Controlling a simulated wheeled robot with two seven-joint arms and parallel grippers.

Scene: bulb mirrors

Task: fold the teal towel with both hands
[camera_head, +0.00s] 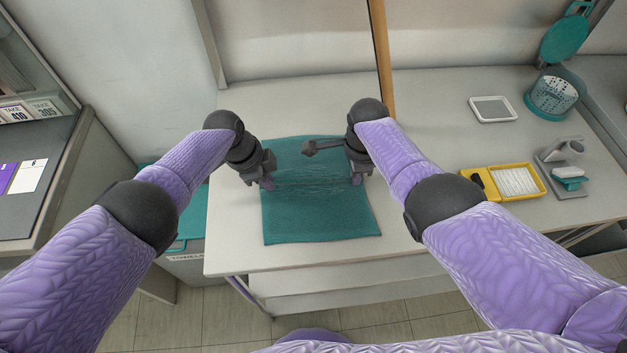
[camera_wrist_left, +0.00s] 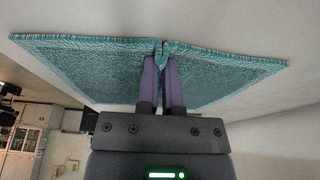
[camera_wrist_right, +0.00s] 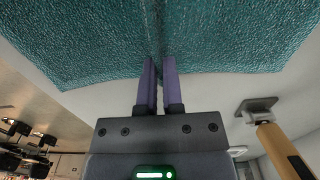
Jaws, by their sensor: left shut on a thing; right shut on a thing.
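The teal towel (camera_head: 318,222) lies spread on the light table, with creases across its middle between my grippers. My left gripper (camera_head: 268,184) is at the towel's left edge. In the left wrist view its fingers (camera_wrist_left: 161,60) are shut on a pinched bit of the towel's edge (camera_wrist_left: 90,48). My right gripper (camera_head: 356,180) is at the towel's right edge. In the right wrist view its fingers (camera_wrist_right: 159,68) are close together at the towel's edge (camera_wrist_right: 80,45), shut on the cloth.
To the right are a yellow tray (camera_head: 535,182) with a white insert, a grey stand (camera_head: 562,165), a white-framed tray (camera_head: 493,109) and a teal basket (camera_head: 553,95). A wooden post (camera_head: 381,50) stands behind. A teal-rimmed bin (camera_head: 184,247) is left of the table.

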